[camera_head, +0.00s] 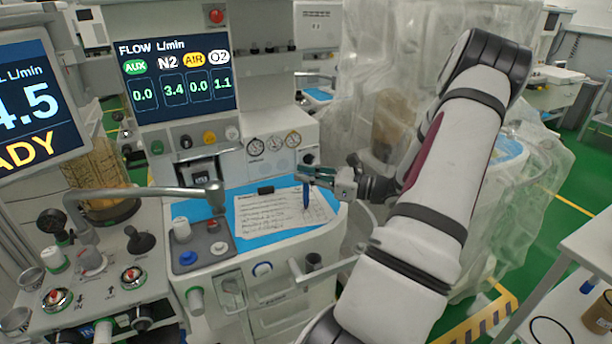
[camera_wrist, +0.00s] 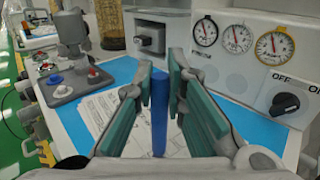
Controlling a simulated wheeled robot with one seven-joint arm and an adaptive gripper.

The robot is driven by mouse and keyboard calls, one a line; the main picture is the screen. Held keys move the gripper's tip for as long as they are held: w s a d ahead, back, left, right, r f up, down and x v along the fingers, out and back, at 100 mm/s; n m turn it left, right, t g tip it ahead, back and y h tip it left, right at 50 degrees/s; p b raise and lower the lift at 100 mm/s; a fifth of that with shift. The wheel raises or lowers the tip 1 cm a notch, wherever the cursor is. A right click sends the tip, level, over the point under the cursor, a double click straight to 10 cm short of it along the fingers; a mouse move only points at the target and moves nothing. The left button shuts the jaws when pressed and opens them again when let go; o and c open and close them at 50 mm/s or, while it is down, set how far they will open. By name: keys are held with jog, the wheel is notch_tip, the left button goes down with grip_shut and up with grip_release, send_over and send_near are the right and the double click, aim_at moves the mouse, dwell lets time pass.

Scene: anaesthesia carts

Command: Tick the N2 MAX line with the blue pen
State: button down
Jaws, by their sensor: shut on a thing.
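The blue pen (camera_head: 306,197) is upright, point down, over the right part of a white printed sheet (camera_head: 262,215). My gripper (camera_head: 304,177) is shut on the pen's upper part. In the wrist view the pen (camera_wrist: 159,112) stands between the green-padded fingers (camera_wrist: 160,95). I cannot tell whether its tip touches the paper. The sheet lies on a blue work surface, with a black clip (camera_head: 265,190) at its top. Its lines are too small to read, so I cannot pick out the N2 MAX line. The flow screen (camera_head: 178,75) shows N2 at 3.4.
A grey block with knobs (camera_head: 200,245) stands left of the sheet. A jointed metal arm (camera_head: 150,193) reaches in from the left. Pressure gauges (camera_head: 274,142) and the machine's front panel rise behind the sheet. Plastic-draped equipment (camera_head: 385,60) stands behind my arm.

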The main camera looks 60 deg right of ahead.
jog(key=shift+r, duration=0.15)
jog(key=shift+r+p, duration=2.6)
jog(key=shift+r, duration=0.8)
jog(key=shift+s, duration=0.1)
